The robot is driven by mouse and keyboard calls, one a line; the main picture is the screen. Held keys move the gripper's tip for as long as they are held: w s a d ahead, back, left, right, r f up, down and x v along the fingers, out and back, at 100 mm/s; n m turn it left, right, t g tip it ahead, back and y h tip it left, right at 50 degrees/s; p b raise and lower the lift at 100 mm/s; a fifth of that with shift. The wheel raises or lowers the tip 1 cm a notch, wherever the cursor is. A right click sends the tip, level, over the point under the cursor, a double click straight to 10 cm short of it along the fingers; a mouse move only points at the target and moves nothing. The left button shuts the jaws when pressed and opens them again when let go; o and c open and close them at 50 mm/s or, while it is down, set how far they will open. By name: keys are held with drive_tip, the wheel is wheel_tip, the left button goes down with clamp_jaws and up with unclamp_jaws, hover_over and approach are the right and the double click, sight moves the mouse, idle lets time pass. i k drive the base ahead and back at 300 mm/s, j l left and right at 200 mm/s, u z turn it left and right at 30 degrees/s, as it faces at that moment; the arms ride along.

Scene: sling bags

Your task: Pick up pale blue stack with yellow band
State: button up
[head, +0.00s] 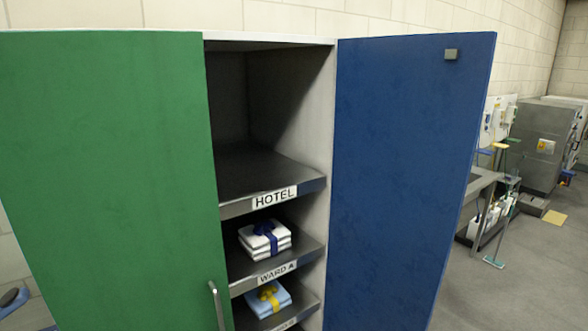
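The pale blue stack with a yellow band (268,299) lies on a low shelf of the cabinet, below the shelf labelled WARD A. Its yellow band (268,293) crosses the top of the folded cloth. The shelf above partly overhangs the space it lies in. My gripper is not in the head view.
A white stack with a dark blue band (280,243) sits on the WARD A shelf (277,271). The HOTEL shelf (250,172) above is empty where visible. A green door (105,180) covers the cabinet's left part. A blue door (400,180) stands open at right, with grey floor (535,270) beyond.

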sight(266, 300)
drive_tip(key=i+l, duration=0.5)
drive_tip(key=l, duration=0.2)
drive_tip(key=i+l+u, duration=0.1)
drive_tip(key=i+l, duration=0.3)
drive_tip(key=l, duration=0.25)
drive_tip(key=i+l+u, duration=0.15)
drive_tip(key=l, duration=0.15)
drive_tip(key=i+l, duration=0.2)
drive_tip(key=l, duration=0.15)
drive_tip(key=i+l+u, duration=0.15)
drive_tip(key=l, duration=0.2)
drive_tip(key=i+l, duration=0.15)
drive_tip(key=l, duration=0.25)
drive_tip(key=u, duration=1.75)
